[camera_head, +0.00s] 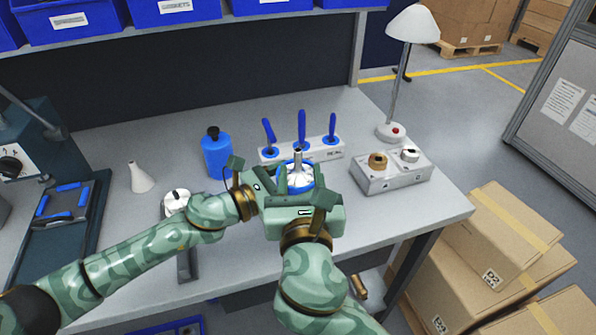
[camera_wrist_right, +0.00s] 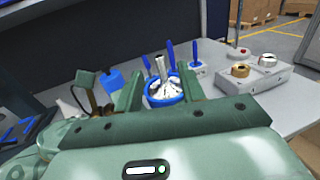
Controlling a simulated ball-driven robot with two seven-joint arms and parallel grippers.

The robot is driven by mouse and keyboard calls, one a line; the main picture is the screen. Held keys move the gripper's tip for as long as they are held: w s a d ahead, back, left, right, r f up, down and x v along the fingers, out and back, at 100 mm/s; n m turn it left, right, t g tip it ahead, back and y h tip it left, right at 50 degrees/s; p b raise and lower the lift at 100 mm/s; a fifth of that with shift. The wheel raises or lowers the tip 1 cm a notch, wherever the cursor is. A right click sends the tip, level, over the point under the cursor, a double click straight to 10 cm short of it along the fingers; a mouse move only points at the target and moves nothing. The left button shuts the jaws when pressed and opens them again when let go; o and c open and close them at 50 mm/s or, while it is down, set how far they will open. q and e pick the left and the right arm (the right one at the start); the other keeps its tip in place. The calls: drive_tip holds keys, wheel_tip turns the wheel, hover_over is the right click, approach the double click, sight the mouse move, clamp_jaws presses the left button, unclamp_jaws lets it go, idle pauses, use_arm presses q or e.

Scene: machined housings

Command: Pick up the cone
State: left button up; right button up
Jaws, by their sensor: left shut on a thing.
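A metal cone-shaped piece (camera_head: 299,172) with an upright stem sits inside a blue ring, in front of the blue-handled rack. It also shows between my right fingers in the right wrist view (camera_wrist_right: 162,88). My left gripper (camera_head: 279,181) reaches it from the left and is shut on this blue-ringed piece; its fingertips are largely hidden. My right gripper (camera_head: 303,190) is open in front of the piece, fingers apart; whether they touch it I cannot tell. A separate plain white cone (camera_head: 141,177) stands upright on the bench at the left.
A blue bottle (camera_head: 216,156) stands left of the rack (camera_head: 328,153) with blue-handled tools. A grey box with two knobs (camera_head: 391,177) and a lamp (camera_head: 391,131) stand at the right. A white round part (camera_head: 176,200) is close to my left forearm. The right front bench corner is clear.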

sight(298, 155)
drive_tip(key=w, duration=0.9)
drive_tip(key=shift+w+a+f, duration=0.1)
drive_tip(key=shift+a+f, duration=0.05)
drive_tip(key=shift+a, duration=0.15)
clamp_jaws()
